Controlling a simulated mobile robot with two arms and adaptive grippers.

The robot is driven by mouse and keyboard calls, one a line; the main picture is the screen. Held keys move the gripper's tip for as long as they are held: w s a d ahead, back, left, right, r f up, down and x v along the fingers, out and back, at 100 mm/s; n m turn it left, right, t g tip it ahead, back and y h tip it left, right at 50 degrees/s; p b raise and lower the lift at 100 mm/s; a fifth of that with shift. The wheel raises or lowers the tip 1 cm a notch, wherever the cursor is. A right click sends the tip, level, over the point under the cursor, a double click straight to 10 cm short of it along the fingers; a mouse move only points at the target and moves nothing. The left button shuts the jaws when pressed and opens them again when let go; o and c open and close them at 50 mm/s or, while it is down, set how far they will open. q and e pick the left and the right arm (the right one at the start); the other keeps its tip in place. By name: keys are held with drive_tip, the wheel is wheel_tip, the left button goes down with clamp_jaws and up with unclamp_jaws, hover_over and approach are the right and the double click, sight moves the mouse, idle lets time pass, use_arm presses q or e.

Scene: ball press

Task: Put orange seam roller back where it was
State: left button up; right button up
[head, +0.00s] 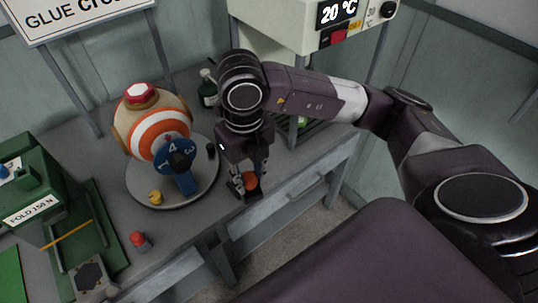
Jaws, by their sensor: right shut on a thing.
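My right gripper (246,183) comes down from above near the front edge of the grey table, to the right of the ball stand. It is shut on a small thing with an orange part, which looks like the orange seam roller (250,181). The fingers hide much of it, and I cannot tell whether it touches the tabletop. A dark block or base shows around its lower end. My left gripper is not in view.
A white and orange ball (160,135) sits on a round grey plate (140,188), with a blue numbered piece (186,182) in front. A green press (35,190), a small red-topped piece (139,241) and a dark green bottle (208,90) stand on the table. A temperature box (285,22) stands behind.

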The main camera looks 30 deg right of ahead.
sight(252, 181)
drive_tip(key=m, duration=0.2)
drive_tip(key=f+m, duration=0.1)
drive_tip(key=m, duration=0.1)
drive_tip(key=shift+f, duration=0.1)
drive_tip(key=m, duration=0.2)
drive_tip(key=f+m+b, duration=0.1)
drive_tip(key=m, duration=0.1)
drive_tip(key=shift+w+d, duration=0.1)
drive_tip(key=m, duration=0.3)
drive_tip(key=f+m, duration=0.1)
drive_tip(key=m, duration=0.2)
drive_tip(key=shift+w+d+f+b, duration=0.1)
drive_tip(key=shift+d+b, duration=0.05)
drive_tip(key=shift+b, duration=0.2)
drive_tip(key=shift+w+d+m, duration=0.25)
drive_tip(key=shift+m, duration=0.05)
drive_tip(key=w+d+p, duration=0.3)
drive_tip(key=w+d, duration=0.8)
drive_tip(key=d, duration=0.1)
drive_tip(key=shift+w+d+f+p, duration=0.1)
drive_tip(key=shift+f+p, duration=0.2)
drive_tip(key=shift+f, duration=0.85)
drive_tip(key=shift+w+d+f+p, duration=0.15)
drive_tip(key=shift+f+p, duration=0.1)
drive_tip(key=shift+f, duration=0.9)
drive_tip(key=shift+w+d+f+p, duration=0.1)
drive_tip(key=shift+f+p, duration=0.2)
drive_tip(key=shift+f, duration=1.1)
drive_tip(key=o, duration=1.1)
drive_tip(key=shift+o, duration=0.2)
